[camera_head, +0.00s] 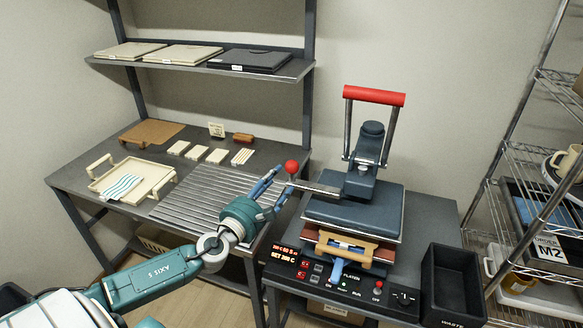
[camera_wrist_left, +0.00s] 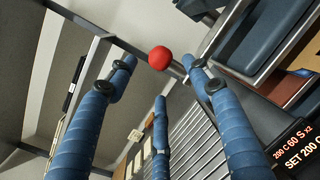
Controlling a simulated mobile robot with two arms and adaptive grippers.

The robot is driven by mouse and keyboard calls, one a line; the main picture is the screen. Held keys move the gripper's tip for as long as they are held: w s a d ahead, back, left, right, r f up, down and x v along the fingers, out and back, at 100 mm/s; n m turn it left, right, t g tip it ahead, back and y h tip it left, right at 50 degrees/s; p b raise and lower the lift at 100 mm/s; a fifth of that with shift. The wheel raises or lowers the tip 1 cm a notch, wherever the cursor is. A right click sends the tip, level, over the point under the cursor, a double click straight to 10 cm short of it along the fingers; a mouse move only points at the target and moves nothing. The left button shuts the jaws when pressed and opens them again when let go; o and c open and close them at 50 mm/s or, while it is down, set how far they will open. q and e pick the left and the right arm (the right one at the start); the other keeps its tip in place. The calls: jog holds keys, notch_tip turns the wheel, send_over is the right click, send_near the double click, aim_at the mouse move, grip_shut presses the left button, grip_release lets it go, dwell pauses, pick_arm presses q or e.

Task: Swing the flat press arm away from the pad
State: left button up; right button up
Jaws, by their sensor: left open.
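The flat press (camera_head: 352,208) stands on the right bench, its dark upper plate lined up over the reddish-brown layer (camera_head: 308,232) below. Most of the pad is hidden under it. A metal arm (camera_head: 318,188) sticks out to the left from the press and ends in a red ball knob (camera_head: 292,167). My left gripper (camera_head: 280,177) is open just left of the knob. In the left wrist view, the red ball (camera_wrist_left: 160,57) appears between the spread blue fingertips (camera_wrist_left: 160,75), with no visible grip on it. My right gripper is not in view.
The red-barred lever (camera_head: 374,96) stands raised above the press. A control panel (camera_head: 345,283) runs along the front, beside a black waste bin (camera_head: 452,285). A ribbed grey surface (camera_head: 200,205) and a tray with a striped cloth (camera_head: 122,187) lie left. A wire rack stands right.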

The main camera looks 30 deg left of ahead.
pick_arm(q)
jog(key=shift+s+d, duration=0.1)
jog(key=shift+s, duration=1.4)
